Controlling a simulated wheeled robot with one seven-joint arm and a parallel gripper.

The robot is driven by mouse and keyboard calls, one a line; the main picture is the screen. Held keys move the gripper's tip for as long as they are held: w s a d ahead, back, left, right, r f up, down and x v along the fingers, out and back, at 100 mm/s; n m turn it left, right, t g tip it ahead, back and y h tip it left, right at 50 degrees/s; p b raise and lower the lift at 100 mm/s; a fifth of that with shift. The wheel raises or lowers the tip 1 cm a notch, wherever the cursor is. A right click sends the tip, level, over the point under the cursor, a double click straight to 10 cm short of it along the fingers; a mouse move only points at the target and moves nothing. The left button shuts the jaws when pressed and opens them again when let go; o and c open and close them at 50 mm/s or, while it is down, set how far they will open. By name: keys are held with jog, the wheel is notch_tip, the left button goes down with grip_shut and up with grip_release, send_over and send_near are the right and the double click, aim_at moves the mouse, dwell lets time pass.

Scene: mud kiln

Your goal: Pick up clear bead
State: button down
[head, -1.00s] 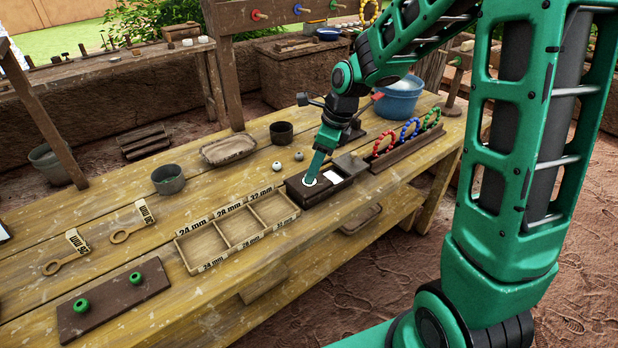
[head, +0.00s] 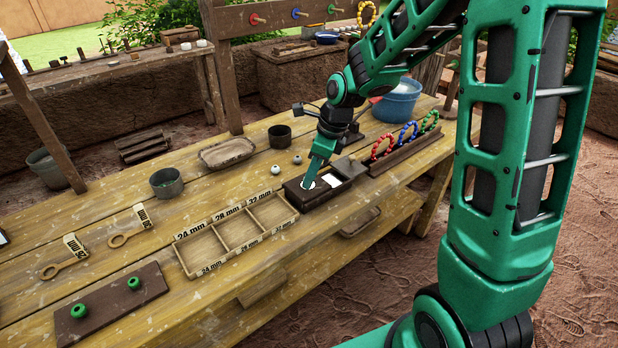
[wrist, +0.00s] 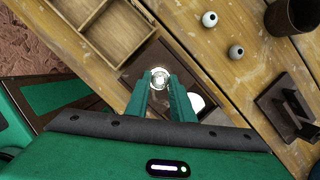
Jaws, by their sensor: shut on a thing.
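The clear bead (wrist: 159,80) is a shiny, glassy ball between my gripper's fingertips in the wrist view. My gripper (wrist: 160,84) is shut on it. In the head view my gripper (head: 311,182) points down over the dark two-part box (head: 315,200) on the bench. The bead's lower side and any contact with the box are hidden. A white round patch (wrist: 196,102) shows in the box beside the right finger.
A three-part sorting tray (head: 237,234) lies left of the box. Two pale beads (wrist: 209,19) (wrist: 236,51) sit on the bench. A dark cup (head: 280,136), bead rings on a rack (head: 405,150) and a blue bucket (head: 398,100) stand farther back.

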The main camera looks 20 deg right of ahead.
jog(key=shift+r, duration=0.5)
jog(key=r, duration=0.2)
jog(key=a+r, duration=0.1)
jog(key=r, duration=0.1)
jog(key=shift+s, duration=0.25)
jog(key=s+a+r, duration=0.5)
jog(key=a+r, duration=0.1)
jog(key=a, duration=0.3)
jog(key=shift+s, duration=0.25)
